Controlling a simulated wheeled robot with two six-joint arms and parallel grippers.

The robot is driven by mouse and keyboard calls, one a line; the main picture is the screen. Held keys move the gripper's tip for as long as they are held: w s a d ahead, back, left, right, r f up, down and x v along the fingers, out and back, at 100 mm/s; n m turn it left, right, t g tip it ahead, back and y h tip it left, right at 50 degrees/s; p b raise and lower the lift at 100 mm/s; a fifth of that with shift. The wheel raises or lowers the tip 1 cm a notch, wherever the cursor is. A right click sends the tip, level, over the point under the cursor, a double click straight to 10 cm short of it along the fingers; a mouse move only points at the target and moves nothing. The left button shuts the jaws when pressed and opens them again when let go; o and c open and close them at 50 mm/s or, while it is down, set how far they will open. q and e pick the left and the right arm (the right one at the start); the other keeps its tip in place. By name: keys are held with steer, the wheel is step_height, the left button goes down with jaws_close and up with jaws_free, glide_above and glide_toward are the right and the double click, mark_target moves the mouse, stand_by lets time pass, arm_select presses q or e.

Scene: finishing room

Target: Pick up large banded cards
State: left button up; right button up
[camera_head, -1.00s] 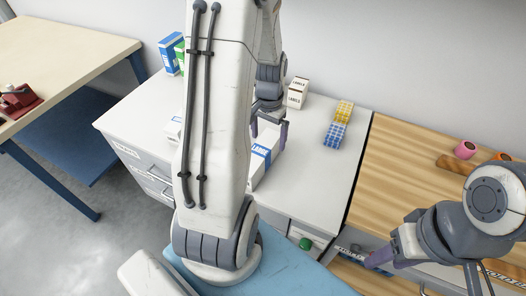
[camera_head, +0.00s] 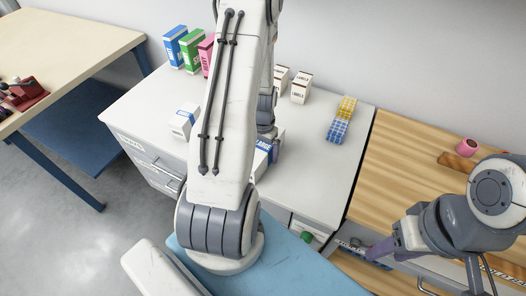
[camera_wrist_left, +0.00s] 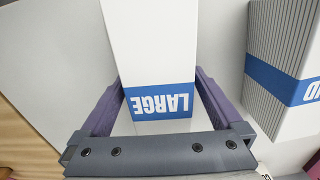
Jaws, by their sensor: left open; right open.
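The large banded cards (camera_head: 262,160) are a white block with a blue band on the light cabinet top, partly behind my left arm in the head view. In the left wrist view the block (camera_wrist_left: 150,45) has a blue band reading LARGE, upside down. My left gripper (camera_wrist_left: 158,85) is open, with one purple finger on each side of the banded end. I cannot tell whether the fingers touch it. In the head view the left fingers are mostly hidden. My right gripper (camera_head: 372,252) is open and empty at the lower right, beside the wooden bench.
Another blue-banded white stack (camera_wrist_left: 285,60) lies close beside the fingers. A small white-and-blue block (camera_head: 185,121) sits on the cabinet's left. Blue, green (camera_head: 191,50) and pink boxes, label boxes (camera_head: 301,87) and patterned boxes (camera_head: 338,129) stand further back. The cabinet's right front is clear.

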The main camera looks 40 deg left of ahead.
arm_select(q)
steer(key=shift+f, duration=0.15)
jaws_close()
